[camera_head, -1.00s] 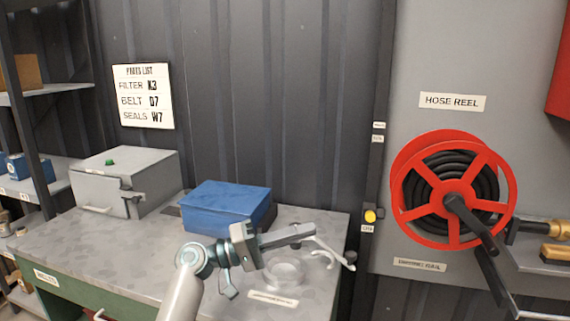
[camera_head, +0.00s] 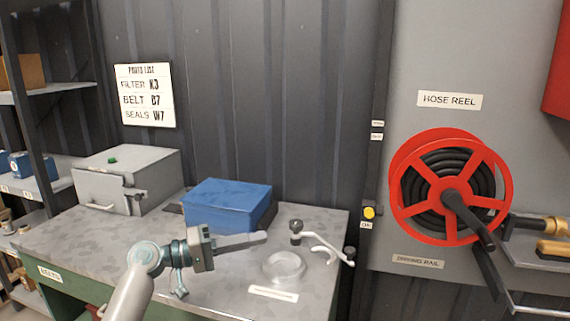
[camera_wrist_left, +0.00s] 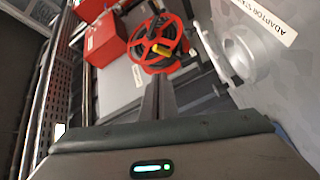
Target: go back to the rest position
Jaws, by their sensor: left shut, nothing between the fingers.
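My left gripper (camera_head: 255,239) reaches in from the lower left in the head view, above the grey workbench (camera_head: 95,245). Its fingers are shut with nothing between them and point right, just in front of the blue box (camera_head: 225,203). In the left wrist view the shut fingers (camera_wrist_left: 158,98) stick out from the gripper body. The clear round dish-like fitting (camera_head: 284,267) lies on the bench to the right of and below the fingers, apart from them. It also shows in the left wrist view (camera_wrist_left: 236,55). My right gripper does not show.
A grey metal box (camera_head: 125,180) stands at the back left of the bench. A curved handle (camera_head: 325,252) is at the bench's right end. The red hose reel (camera_head: 450,188) is on the wall panel at right. A parts list sign (camera_head: 144,96) hangs behind. The bench's front left is bare.

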